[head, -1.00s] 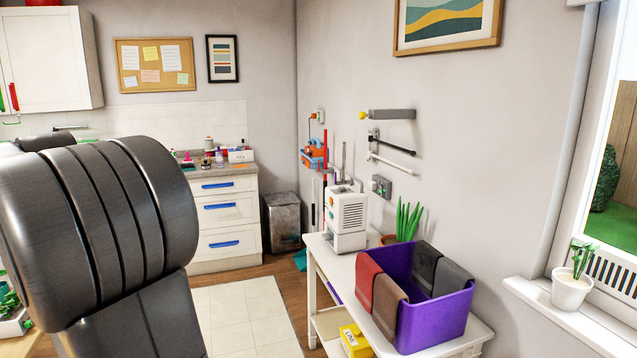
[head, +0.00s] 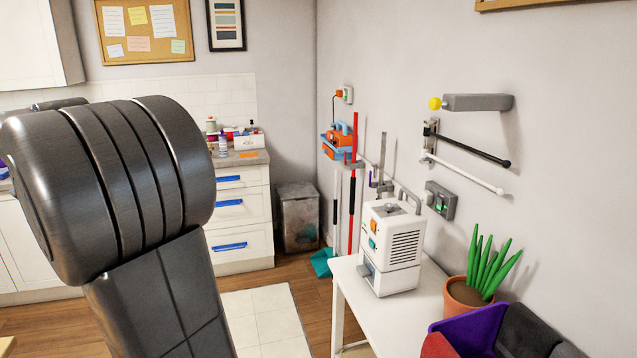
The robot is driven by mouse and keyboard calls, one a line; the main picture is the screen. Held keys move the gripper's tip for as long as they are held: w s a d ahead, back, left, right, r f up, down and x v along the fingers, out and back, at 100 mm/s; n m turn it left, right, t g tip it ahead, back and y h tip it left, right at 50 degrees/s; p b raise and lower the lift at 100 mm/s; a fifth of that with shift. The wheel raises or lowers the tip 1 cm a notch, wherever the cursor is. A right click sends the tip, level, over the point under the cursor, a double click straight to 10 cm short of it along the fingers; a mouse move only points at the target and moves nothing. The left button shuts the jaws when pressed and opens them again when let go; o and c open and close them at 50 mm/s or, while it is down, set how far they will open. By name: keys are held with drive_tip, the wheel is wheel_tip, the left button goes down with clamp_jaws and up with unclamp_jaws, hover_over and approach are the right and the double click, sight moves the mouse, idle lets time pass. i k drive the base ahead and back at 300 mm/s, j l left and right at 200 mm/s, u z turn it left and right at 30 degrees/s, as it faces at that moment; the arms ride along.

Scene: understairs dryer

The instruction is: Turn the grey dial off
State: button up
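A white box-shaped machine (head: 392,246) stands on the white table by the right wall. A small grey round knob (head: 390,208) shows on its top, and it looks like the grey dial; its setting is too small to read. The machine's left face carries an orange button (head: 373,226) and a small teal part (head: 372,243). My dark arm link fills the left of the head view, well apart from the machine. My gripper is not in view.
A white table (head: 425,318) holds a potted green plant (head: 466,293) and a purple bin (head: 470,332) with dark cloths. A grey wall box (head: 440,201) and wall rails (head: 460,170) are behind. Open floor (head: 262,315) lies left of the table.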

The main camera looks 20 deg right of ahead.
sight(388, 207)
drive_tip(key=i+z, duration=0.4)
drive_tip(key=i, duration=1.05)
drive_tip(key=z, duration=2.35)
